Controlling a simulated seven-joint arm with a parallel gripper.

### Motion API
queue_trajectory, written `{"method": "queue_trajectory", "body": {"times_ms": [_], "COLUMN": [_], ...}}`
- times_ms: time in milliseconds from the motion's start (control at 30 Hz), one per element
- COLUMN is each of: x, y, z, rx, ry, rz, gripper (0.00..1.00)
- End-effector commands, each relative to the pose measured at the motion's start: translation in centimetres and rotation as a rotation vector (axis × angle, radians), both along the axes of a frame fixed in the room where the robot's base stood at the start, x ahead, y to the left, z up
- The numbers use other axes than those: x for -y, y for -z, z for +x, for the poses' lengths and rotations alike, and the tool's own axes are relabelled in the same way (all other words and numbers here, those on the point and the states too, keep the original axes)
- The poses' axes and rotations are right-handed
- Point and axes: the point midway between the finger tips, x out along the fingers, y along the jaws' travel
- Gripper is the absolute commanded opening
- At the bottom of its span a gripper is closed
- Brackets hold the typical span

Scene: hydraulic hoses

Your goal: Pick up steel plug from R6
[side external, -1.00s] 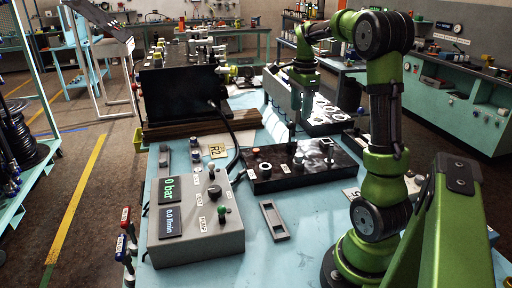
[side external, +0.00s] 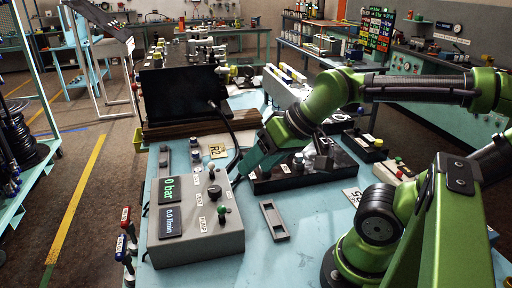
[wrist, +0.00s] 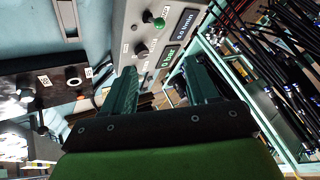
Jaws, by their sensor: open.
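A black block (side external: 345,170) with several fittings on top stands on the teal bench. Metallic fittings, one of them (side external: 298,161), show on it; I cannot tell which is the steel plug, and no R6 label is readable. My gripper (side external: 244,163) is tilted, pointing down and left, between the block's left end and the grey control box (side external: 200,222); my wrist hides part of the block. In the wrist view the two fingers of my gripper (wrist: 163,88) are spread, with nothing held between them. The black block (wrist: 25,75) lies left of the fingers there, with a light ring-shaped fitting (wrist: 73,82).
A black hose (side external: 226,118) runs down close to my gripper. The R2 card (side external: 218,151) lies behind the control box. A small grey tray (side external: 273,220) lies in front of the block.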

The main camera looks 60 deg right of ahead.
Motion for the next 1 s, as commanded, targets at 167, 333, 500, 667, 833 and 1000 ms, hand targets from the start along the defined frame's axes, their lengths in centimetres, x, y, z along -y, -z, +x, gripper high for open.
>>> {"method": "queue_trajectory", "body": {"times_ms": [167,333,500,667,833,1000], "x": [0.1,0.1,0.1,1.4,7.3,17.0], "y": [0.0,0.0,0.0,0.8,1.0,0.8], "z": [0.0,0.0,0.0,0.4,3.7,6.2], "rx": [-0.002,-0.002,-0.003,-0.040,-0.146,-0.313], "ry": [0.003,0.004,0.005,0.058,0.226,0.316], "rz": [0.000,0.001,0.001,0.002,-0.006,-0.062], "gripper": [0.59,0.59,0.59,0.59,0.59,0.59]}}
